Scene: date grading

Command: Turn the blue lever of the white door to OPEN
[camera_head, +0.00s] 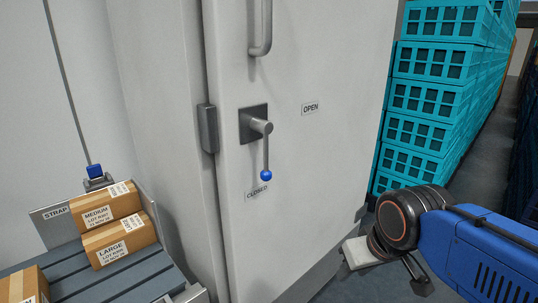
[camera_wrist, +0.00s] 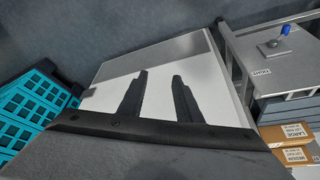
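The white door (camera_head: 295,55) fills the middle of the head view. Its lever (camera_head: 266,148) is a grey rod on a dark square plate, hanging nearly straight down, with a blue ball (camera_head: 266,175) at its end. The ball is just above the CLOSED label (camera_head: 257,191). The OPEN label (camera_head: 311,108) is to the right of the pivot. In the wrist view my gripper (camera_wrist: 160,74) has its two dark fingers apart, with nothing visible between them. My arm is at the lower right of the head view, clear of the lever. I cannot make out the lever in the wrist view.
Turquoise crates (camera_head: 434,75) are stacked right of the door. A slatted bench (camera_head: 130,285) with cardboard boxes (camera_head: 105,205) is at the lower left, with a blue-tipped toggle (camera_head: 95,170) behind it. A fixed grey handle (camera_head: 262,30) is above the lever. Floor shows between door and crates.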

